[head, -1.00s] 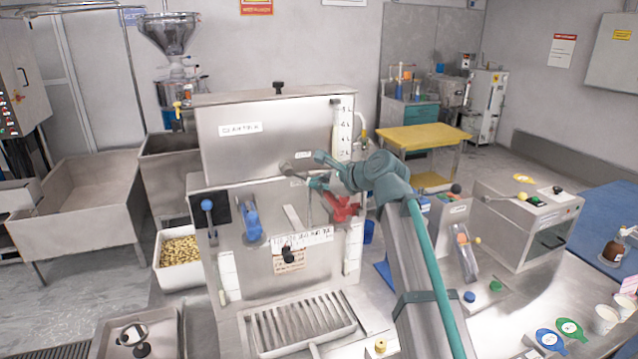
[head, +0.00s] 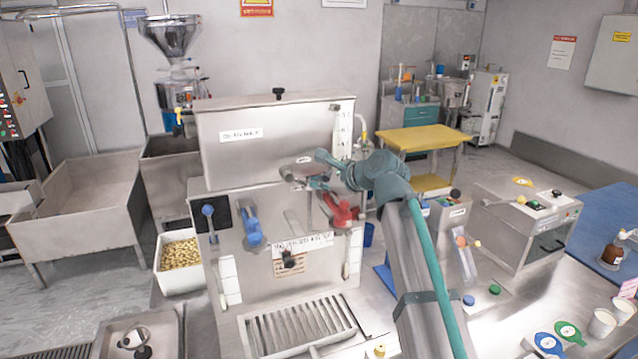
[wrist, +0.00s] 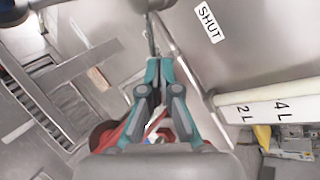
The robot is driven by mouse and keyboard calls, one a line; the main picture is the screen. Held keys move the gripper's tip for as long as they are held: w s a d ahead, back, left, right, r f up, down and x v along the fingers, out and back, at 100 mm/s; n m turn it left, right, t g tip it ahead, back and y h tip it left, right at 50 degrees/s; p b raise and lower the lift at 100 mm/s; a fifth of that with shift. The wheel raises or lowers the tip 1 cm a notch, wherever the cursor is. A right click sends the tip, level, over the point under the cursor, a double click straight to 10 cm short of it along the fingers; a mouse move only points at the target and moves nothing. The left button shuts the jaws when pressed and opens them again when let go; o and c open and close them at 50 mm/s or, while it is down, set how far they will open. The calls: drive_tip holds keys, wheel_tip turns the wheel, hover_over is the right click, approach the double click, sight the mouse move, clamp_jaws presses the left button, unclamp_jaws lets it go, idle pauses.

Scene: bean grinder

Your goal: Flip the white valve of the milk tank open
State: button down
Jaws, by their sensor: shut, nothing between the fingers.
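The steel milk tank (head: 270,140) stands in the middle of the head view, with a level gauge (head: 343,135) on its right. A pale grey-white lever (head: 287,169), which looks like the valve, sits low on its front; its exact position is hard to tell. In the wrist view a grey rounded part (wrist: 150,4) and thin stem show at the top, beside a label reading SHUT (wrist: 208,22). My gripper (wrist: 158,62) is shut and empty, its teal fingertips close below the stem; contact cannot be told. In the head view my gripper (head: 318,184) is partly hidden by my wrist.
A red handle (head: 341,211) is just below my gripper, and shows behind the fingers in the wrist view (wrist: 105,134). A blue handle (head: 251,226) and a blue-knobbed lever (head: 208,211) are to the left. A slotted drip tray (head: 300,326) lies below.

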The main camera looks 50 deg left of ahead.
drive_tip(key=w+f+b+v, duration=0.1)
drive_tip(key=v, duration=1.3)
drive_tip(key=shift+b, duration=0.4)
drive_tip(key=shift+w+d+f, duration=0.1)
drive_tip(key=shift+d, duration=0.05)
